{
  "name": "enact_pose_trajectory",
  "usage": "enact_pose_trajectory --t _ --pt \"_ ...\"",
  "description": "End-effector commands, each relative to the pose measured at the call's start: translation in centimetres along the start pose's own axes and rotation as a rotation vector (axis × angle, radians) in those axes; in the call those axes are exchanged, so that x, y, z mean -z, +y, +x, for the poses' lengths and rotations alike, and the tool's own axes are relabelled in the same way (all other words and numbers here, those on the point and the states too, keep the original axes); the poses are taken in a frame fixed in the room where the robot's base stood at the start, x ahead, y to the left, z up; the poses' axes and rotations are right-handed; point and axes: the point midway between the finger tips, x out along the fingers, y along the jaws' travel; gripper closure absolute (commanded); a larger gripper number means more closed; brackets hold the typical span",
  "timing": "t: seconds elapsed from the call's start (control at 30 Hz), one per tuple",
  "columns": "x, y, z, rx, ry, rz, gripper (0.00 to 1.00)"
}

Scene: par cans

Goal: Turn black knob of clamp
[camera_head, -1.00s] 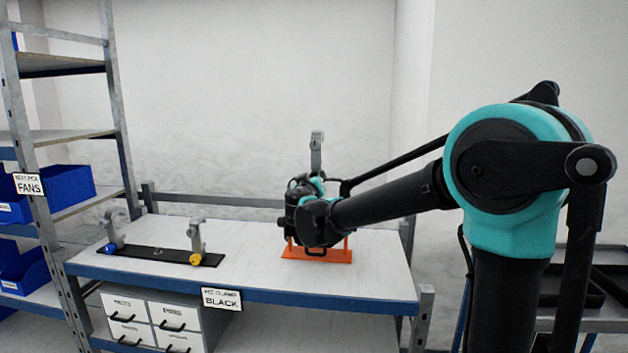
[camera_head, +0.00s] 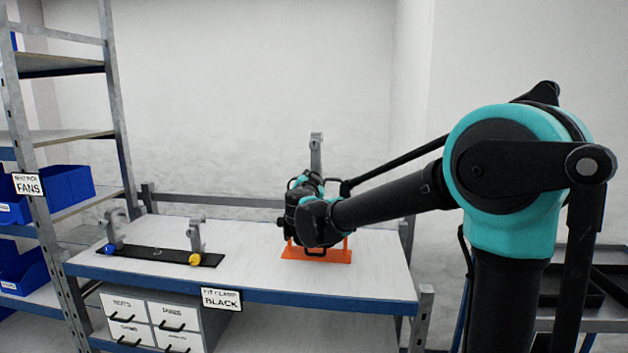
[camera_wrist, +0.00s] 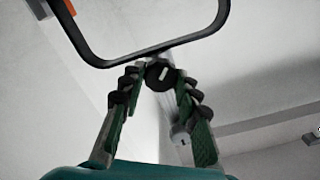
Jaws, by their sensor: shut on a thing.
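In the wrist view my gripper (camera_wrist: 158,85) has its two green-padded fingers on either side of a round black knob (camera_wrist: 160,75) with a light mark on its face. The fingertips are closed on the knob. A grey clamp (camera_wrist: 180,125) shows behind it. In the head view the top of the clamp (camera_head: 316,150) stands up behind my arm. My gripper is hidden there behind my own arm, above an orange base (camera_head: 333,255) on the bench.
The bench (camera_head: 262,260) bears a black strip (camera_head: 150,254) with two more clamps, one with a blue knob (camera_head: 109,250), one with a yellow knob (camera_head: 196,259). A label (camera_head: 221,299) reads BLACK. A black bar (camera_wrist: 165,48) crosses close above the knob in the wrist view.

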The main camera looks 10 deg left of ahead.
Motion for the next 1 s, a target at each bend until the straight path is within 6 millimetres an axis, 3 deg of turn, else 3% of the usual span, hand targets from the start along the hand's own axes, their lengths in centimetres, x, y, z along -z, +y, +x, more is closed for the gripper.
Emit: enact_pose_trajectory --t 0.6,1.0 --pt "-0.09 0.12 -0.03 -0.001 -0.001 0.578 0.98" --pt "-0.10 0.13 -0.02 -0.003 -0.002 0.837 0.98"
